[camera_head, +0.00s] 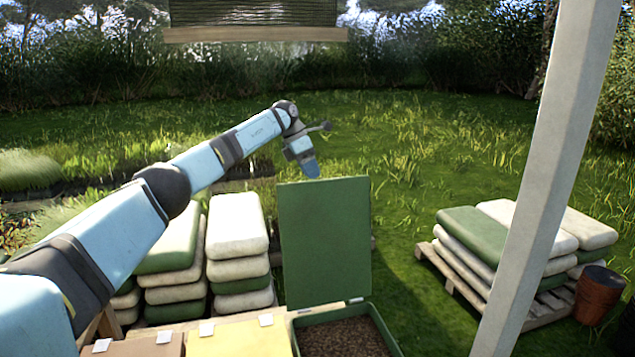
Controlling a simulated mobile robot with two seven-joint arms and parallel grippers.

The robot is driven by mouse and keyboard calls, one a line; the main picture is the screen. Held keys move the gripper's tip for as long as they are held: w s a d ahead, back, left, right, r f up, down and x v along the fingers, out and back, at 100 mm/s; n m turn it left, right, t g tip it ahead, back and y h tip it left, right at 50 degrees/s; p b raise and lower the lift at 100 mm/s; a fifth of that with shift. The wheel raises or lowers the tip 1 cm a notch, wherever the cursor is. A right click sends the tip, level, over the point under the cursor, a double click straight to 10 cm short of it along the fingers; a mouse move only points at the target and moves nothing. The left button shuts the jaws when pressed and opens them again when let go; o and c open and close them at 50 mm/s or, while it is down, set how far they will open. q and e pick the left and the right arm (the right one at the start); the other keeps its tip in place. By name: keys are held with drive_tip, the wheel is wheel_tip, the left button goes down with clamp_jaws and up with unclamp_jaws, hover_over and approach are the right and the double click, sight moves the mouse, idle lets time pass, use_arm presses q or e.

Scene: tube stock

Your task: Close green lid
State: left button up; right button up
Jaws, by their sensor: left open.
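The green lid (324,240) stands upright, hinged at the back edge of a green box (387,331) at the bottom of the head view. The box is open and shows brown, grainy contents (342,338). My left arm comes in from the left, and my left gripper (311,170) is above and behind the top edge of the lid, near its upper left corner. The gripper is open and holds nothing that I can see. I cannot tell whether it touches the lid. My right gripper is not in view.
A yellow box (238,340) and a tan box (140,346) stand left of the green box. Stacked sacks (238,240) lie behind them. A pale post (548,170) rises on the right, before a pallet of sacks (475,235) and a terracotta pot (598,294).

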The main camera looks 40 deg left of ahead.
sight(317, 183)
use_arm(q)
drive_tip(key=shift+x, duration=2.25)
drive_tip(key=shift+d+r, duration=0.1)
drive_tip(key=shift+c, duration=0.2)
clamp_jaws()
